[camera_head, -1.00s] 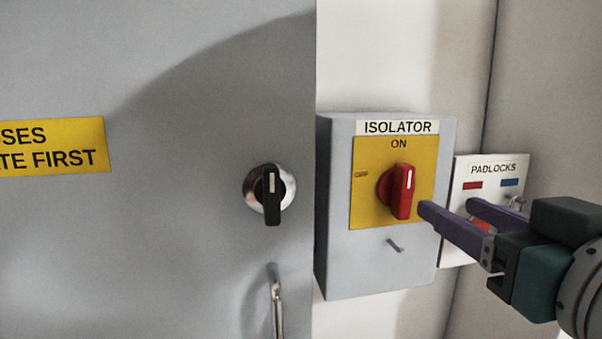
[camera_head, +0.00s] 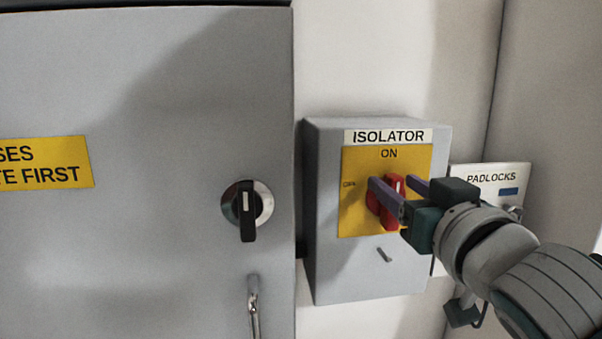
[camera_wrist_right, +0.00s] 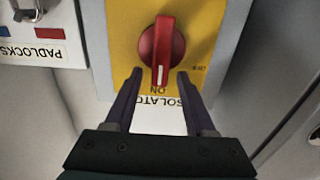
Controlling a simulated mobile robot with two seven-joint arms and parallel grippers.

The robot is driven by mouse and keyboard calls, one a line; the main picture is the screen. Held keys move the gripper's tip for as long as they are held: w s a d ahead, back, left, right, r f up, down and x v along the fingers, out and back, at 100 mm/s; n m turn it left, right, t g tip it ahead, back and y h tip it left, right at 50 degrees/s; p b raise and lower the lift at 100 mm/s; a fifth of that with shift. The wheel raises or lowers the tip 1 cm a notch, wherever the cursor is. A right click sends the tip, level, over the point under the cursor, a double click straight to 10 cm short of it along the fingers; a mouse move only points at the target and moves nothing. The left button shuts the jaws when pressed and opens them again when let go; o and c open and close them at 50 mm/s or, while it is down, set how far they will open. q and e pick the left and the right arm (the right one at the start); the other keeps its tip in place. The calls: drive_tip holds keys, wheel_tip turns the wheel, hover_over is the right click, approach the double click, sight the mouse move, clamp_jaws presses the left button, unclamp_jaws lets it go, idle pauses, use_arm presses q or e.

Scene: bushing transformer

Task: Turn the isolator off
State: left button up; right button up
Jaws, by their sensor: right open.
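The isolator is a grey box (camera_head: 330,271) with a yellow plate (camera_head: 354,220) marked ON and OFF. Its red knob (camera_head: 391,219) has a white mark that points to ON. My right gripper (camera_head: 396,183) is open, its two purple fingers reaching toward the knob from the right, one on each side of it in the head view. In the right wrist view, upside down, the red knob (camera_wrist_right: 162,48) is just beyond and between the open fingertips (camera_wrist_right: 160,73). I cannot tell whether they touch it. My left gripper is not in view.
A grey cabinet (camera_head: 130,250) fills the left, with a black rotary handle (camera_head: 246,211) and a metal handle (camera_head: 254,308). A padlocks board (camera_head: 490,178) is right of the isolator, partly hidden by my right arm. A small peg (camera_head: 384,255) sticks out below the yellow plate.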

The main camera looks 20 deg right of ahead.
drive_tip(key=shift+w, duration=0.15)
clamp_jaws()
idle(0.4)
